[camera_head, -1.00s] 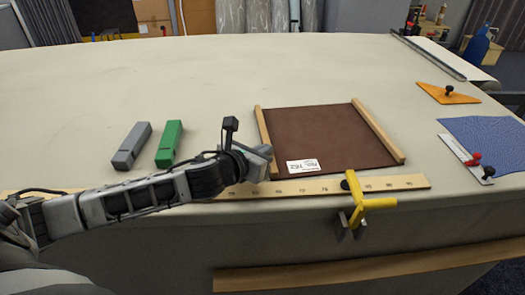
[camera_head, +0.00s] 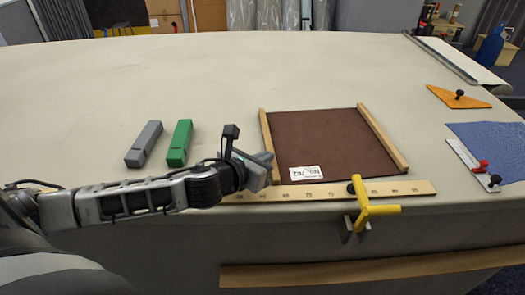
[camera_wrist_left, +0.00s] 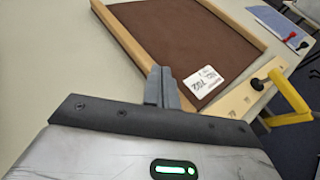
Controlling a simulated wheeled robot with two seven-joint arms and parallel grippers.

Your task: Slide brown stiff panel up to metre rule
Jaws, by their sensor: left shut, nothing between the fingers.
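The brown stiff panel (camera_head: 325,140) lies flat on the table, with a light wooden strip along its left and right sides and a white label at its near edge. It also shows in the wrist view (camera_wrist_left: 190,40). The metre rule (camera_head: 320,192) lies along the table's front edge. The panel's near edge is right by the rule; I cannot tell whether they touch. My left gripper (camera_head: 268,162) is shut and empty at the near end of the panel's left strip. Its fingers (camera_wrist_left: 162,75) show beside that strip in the wrist view; contact is unclear. My right gripper is out of view.
A yellow clamp (camera_head: 363,205) grips the rule at the table edge. Grey (camera_head: 144,144) and green (camera_head: 180,143) blocks lie left of the panel. An orange triangle (camera_head: 458,97) and blue cloth (camera_head: 490,143) lie at right. The table behind the panel is clear.

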